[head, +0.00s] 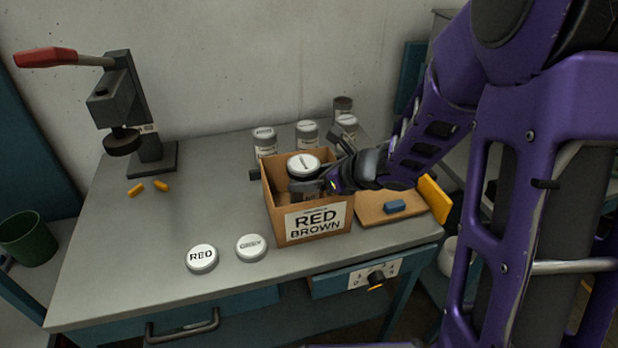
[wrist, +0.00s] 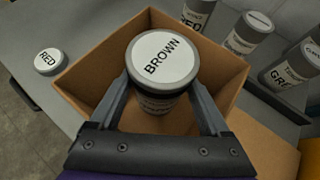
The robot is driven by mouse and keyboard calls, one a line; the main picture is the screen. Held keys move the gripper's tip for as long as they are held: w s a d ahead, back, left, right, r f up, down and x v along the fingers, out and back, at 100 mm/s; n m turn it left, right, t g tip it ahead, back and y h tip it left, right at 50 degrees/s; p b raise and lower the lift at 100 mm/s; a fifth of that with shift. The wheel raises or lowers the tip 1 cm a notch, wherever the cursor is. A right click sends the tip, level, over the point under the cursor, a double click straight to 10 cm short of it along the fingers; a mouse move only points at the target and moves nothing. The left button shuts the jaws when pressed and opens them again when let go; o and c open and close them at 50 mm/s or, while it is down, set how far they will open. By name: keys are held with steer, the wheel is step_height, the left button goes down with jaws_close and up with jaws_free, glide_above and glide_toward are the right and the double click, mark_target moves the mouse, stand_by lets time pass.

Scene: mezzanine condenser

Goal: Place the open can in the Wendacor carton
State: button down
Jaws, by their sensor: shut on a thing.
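The carton (head: 318,222) is an open cardboard box whose front label reads RED BROWN; smaller print above that is too small to read. My gripper (wrist: 160,98) is shut on a can (wrist: 158,68) with a grey rim and a white top reading BROWN. In the head view this can (head: 303,164) is upright inside the carton's opening, its top near or above the rim. The carton walls also show around it in the wrist view (wrist: 95,72). The can's base is hidden, so I cannot tell whether it touches the carton floor. The held can looks lidded.
Several labelled cans (head: 264,142) stand behind the carton, one dark-topped (head: 343,104). A board with a blue block (head: 396,207) is to the right.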

steer(key=shift+s+f+b, duration=0.1)
steer(key=shift+f+b, duration=0.3)
steer(key=shift+f, duration=0.1)
steer(key=shift+c, duration=1.4)
jaws_free()
steer(key=shift+o, duration=1.4)
steer(key=shift+s+f, duration=0.1)
steer(key=shift+f, duration=0.1)
steer(key=shift+r+p, duration=0.45)
steer(key=shift+p, duration=0.1)
steer(key=p+v, duration=0.2)
steer(key=v, duration=1)
steer(key=shift+r, duration=0.35)
